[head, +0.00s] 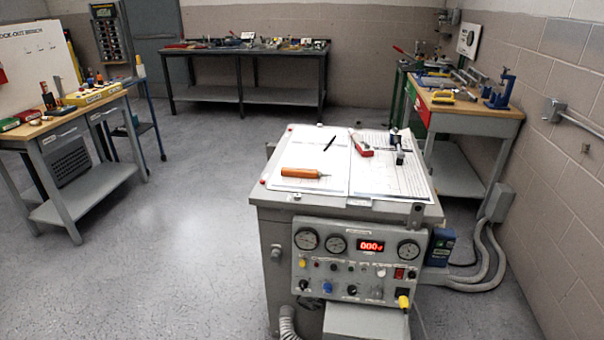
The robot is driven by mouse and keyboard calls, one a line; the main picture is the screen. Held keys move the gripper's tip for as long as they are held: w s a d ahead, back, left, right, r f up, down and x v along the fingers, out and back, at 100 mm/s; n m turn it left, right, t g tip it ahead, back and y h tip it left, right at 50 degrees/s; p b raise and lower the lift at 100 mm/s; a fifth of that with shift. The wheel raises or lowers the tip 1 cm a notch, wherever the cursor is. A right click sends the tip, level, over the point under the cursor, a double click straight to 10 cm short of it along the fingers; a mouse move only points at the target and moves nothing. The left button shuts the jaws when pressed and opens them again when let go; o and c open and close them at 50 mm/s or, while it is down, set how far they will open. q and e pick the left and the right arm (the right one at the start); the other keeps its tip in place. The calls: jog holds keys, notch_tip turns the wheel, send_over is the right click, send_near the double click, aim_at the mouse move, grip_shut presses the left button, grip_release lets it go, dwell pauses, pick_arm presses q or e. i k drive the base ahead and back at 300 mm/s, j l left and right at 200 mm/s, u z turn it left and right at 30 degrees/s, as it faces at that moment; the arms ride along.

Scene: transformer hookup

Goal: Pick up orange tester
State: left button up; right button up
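An orange tester (300,173), with a thick orange body and a short thin tip pointing right, lies on white paper sheets near the front left of the grey test cabinet's top (265,190). It looks free, with nothing resting on it. Neither of my grippers shows in the head view.
A dark pen (329,143), a red-and-white tool (361,145) and a small dark-and-metal device (398,147) lie on the same papers. The cabinet's front panel (345,265) has gauges and a red display. Workbenches stand left, back and right; the floor (190,240) left of the cabinet is clear.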

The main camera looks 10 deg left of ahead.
aim_at(296, 172)
jog(key=i+j+z, duration=0.15)
jog(key=z, duration=0.25)
jog(key=j+z, duration=0.4)
jog(key=i+j+z, duration=0.1)
jog(key=j+z, duration=0.55)
jog(key=z, duration=0.2)
